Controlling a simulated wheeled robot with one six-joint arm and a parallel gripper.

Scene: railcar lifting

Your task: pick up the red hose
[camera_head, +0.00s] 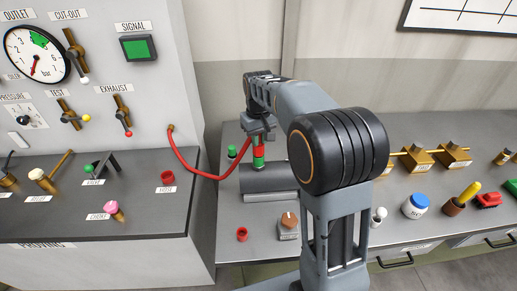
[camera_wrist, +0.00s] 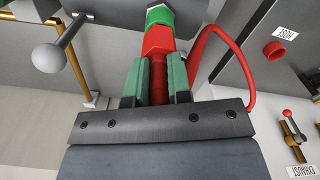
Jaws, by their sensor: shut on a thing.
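The red hose (camera_head: 200,173) hangs in a loop from a brass fitting on the cabinet face to my gripper (camera_head: 258,143). My gripper is shut on this red end. In the wrist view, the two green finger pads (camera_wrist: 158,82) press on both sides of the red hose end (camera_wrist: 158,42), and the hose loop (camera_wrist: 228,45) curves away to the right. The tip is just over or in front of a grey cylinder (camera_head: 280,178) on the bench; I cannot tell whether they touch.
A red ring-shaped holder (camera_head: 167,176) with a label sits on the left console; the wrist view shows it (camera_wrist: 274,51) labelled HOSE. A green-capped item (camera_head: 232,152) stands behind the hose. A red ring (camera_head: 242,234) and a knob box (camera_head: 289,226) are at the bench front.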

